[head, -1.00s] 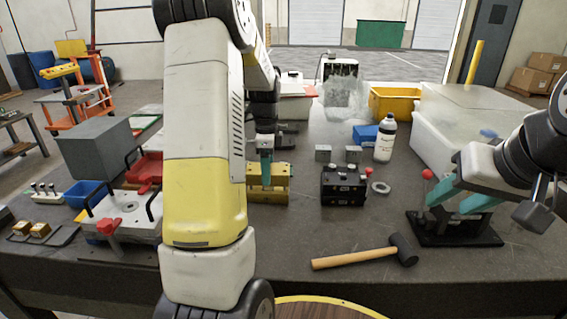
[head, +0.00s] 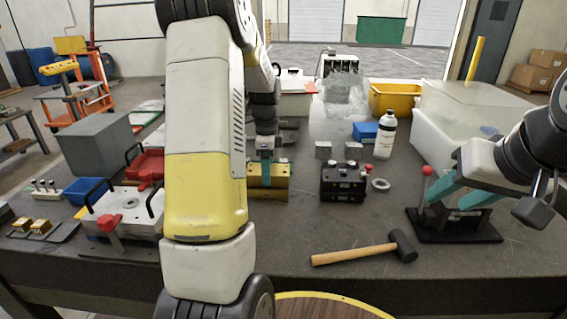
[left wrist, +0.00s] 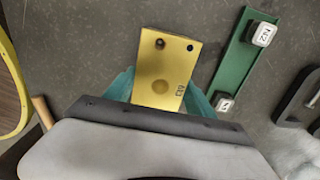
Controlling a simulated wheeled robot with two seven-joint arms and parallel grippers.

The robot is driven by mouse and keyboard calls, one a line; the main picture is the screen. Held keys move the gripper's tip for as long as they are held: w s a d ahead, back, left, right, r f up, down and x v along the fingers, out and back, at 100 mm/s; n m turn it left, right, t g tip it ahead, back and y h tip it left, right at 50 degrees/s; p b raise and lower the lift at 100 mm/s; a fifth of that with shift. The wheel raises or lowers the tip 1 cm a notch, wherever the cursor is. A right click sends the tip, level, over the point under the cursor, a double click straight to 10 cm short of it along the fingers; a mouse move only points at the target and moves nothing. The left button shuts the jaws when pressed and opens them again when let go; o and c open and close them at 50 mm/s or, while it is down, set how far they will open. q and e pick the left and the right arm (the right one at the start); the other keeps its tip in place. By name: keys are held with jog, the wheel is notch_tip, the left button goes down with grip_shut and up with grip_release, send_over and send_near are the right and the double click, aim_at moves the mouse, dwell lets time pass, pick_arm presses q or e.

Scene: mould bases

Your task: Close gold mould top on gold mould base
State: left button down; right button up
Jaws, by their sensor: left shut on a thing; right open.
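The gold mould (head: 283,183) stands on the bench in the middle of the head view, partly hidden behind my left arm. My left gripper (head: 266,173) points down, with its teal fingers shut on the gold mould top. In the left wrist view the gold mould top (left wrist: 160,72) is a flat gold plate between the teal fingers. The gold mould base (head: 270,197) is directly under the top. They look stacked, but I cannot tell whether they fully touch. My right gripper (head: 450,203) is open and empty over a black stand at the right.
A black mould (head: 343,185) and a metal ring (head: 380,185) stand right of the gold mould. A hammer (head: 365,251) lies in front. A white bottle (head: 385,137) and grey blocks (head: 338,150) are behind. The black stand (head: 455,232) has a red knob.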

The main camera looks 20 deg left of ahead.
pick_arm(q)
jog(key=shift+c, duration=1.2)
grip_release()
notch_tip(320, 180, up, 7)
jog(key=shift+r, duration=0.2)
jog(key=shift+s+d+r, duration=0.1)
jog(key=shift+r, duration=0.25)
jog(key=s+d+r+n+t+h, duration=0.1)
jog(key=s+d+r+n+t, duration=0.2)
jog(key=s+d+r+n, duration=0.7)
jog(key=s+d+n+t, duration=0.1)
jog(key=s+n, duration=0.1)
jog(key=s, duration=0.5)
jog(key=s+d+n+t+h, duration=0.1)
jog(key=s+d+n+t, duration=0.1)
jog(key=s, duration=0.4)
jog(key=shift+s+f+n, duration=0.3)
jog(key=shift+s, duration=0.1)
